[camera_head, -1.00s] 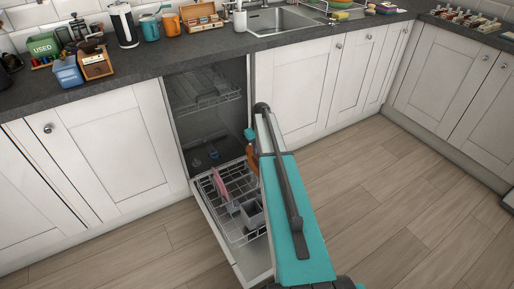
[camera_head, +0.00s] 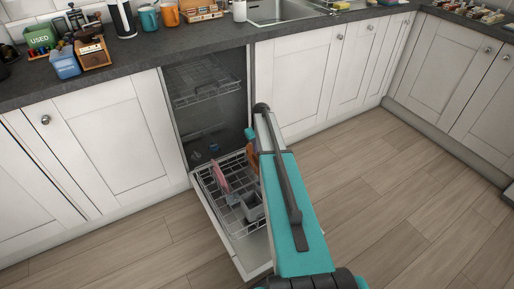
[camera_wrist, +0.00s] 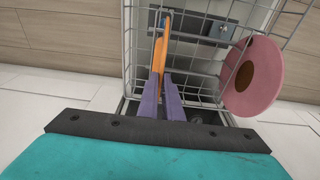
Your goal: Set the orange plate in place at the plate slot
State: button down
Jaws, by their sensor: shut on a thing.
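The orange plate (camera_wrist: 159,52) is seen edge-on in the wrist view, upright between the two purple fingers of my gripper (camera_wrist: 161,84), which are shut on it. In the head view a sliver of the orange plate (camera_head: 252,158) shows beside my arm, at the back right of the dishwasher's pulled-out lower rack (camera_head: 235,228). In the wrist view the plate is over the rack wires (camera_wrist: 195,28). I cannot tell whether its lower edge touches them. The plate slot itself cannot be made out. My arm hides the rack's right side in the head view.
A pink plate (camera_wrist: 253,76) stands tilted in the rack, apart from the orange one; it also shows in the head view (camera_head: 219,177). A grey cutlery basket (camera_head: 252,207) sits near the rack's front. The open dishwasher door (camera_head: 250,262) lies below. The floor around is clear.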

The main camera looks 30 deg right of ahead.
jog(key=c, duration=1.9)
grip_release()
jog(key=shift+o, duration=0.2)
jog(key=shift+r, duration=0.1)
notch_tip(320, 180, up, 14)
jog(key=s+p, duration=0.1)
jog(key=s, duration=0.1)
jog(key=shift+f, duration=0.2)
jog(key=shift+a, duration=0.2)
